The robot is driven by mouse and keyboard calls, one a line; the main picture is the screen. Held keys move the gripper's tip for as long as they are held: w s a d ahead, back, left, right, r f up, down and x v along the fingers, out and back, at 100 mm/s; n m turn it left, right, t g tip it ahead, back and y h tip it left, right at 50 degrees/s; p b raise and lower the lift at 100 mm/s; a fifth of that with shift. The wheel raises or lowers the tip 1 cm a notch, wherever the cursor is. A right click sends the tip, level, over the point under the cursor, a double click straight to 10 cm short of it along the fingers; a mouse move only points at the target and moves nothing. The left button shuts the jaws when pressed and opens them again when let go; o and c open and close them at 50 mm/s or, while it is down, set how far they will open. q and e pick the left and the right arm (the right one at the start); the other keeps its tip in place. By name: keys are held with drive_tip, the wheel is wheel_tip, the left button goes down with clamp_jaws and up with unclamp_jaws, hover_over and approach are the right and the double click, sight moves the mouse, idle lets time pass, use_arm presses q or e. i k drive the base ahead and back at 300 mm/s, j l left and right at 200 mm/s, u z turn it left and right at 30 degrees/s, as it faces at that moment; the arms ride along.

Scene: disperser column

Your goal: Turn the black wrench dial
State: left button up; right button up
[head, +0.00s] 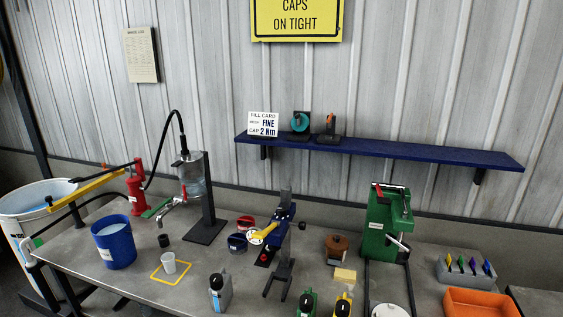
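A blue tool with a yellow handle (265,232) is held on a dark upright stand (285,266) in the middle of the bench. A small black round knob (302,226) sticks out at its right side. This may be the black wrench dial, but it is too small to be sure, and no marks on it can be read. A white round face shows at the tool's left end. Neither of my grippers is in the head view, and nothing touches the tool or knob.
A grey bottle (220,292) with a black top, with green and yellow ones beside it, stands at the front. A blue bucket (114,246) and clear dispenser column (194,180) are left. A green press (385,225) and orange tray (480,303) are right. A fill card (263,124) reads FINE, CAP 2 Nm.

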sight(282, 210)
drive_tip(key=i+l+z, duration=0.1)
drive_tip(key=i+l, duration=0.15)
drive_tip(key=i, duration=0.35)
drive_tip(key=i+l+z, duration=0.15)
drive_tip(key=i, duration=0.45)
drive_tip(key=i+l+z, duration=0.1)
drive_tip(key=i, duration=0.5)
